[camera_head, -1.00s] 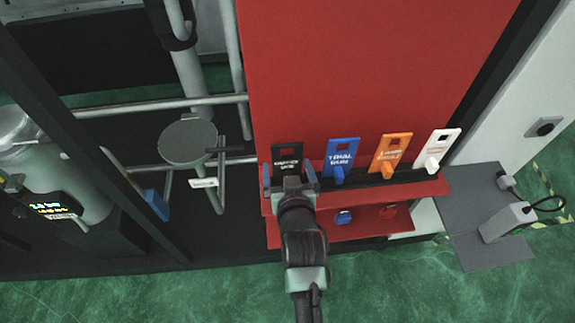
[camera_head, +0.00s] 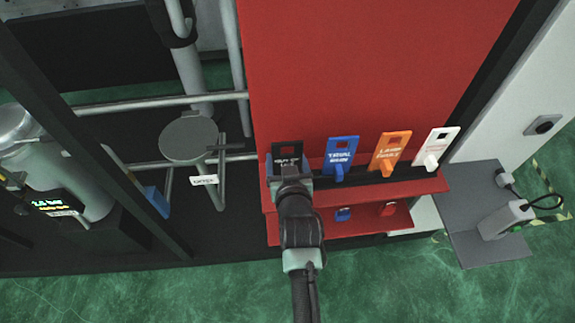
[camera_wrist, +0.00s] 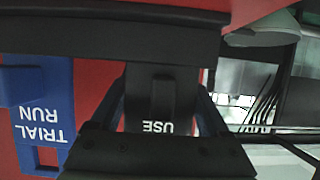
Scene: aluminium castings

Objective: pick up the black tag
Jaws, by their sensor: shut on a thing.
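The black tag (camera_head: 287,153) stands upright against the red panel, at the left end of a row of tags, with white lettering on its face. My gripper (camera_head: 288,172) is at its lower part, with a blue finger on each side, shut on the tag. In the wrist view the black tag (camera_wrist: 160,102) shows the word "USE" and lies between the blue fingers of my gripper (camera_wrist: 168,108). The tag's lower part is hidden by my gripper in the head view.
To the right stand a blue "TRIAL RUN" tag (camera_head: 341,152), an orange tag (camera_head: 390,153) and a white tag (camera_head: 437,148) on the red shelf (camera_head: 400,191). A grey side shelf (camera_head: 485,235) holds a corded device (camera_head: 507,221). Pipes (camera_head: 165,103) are at left.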

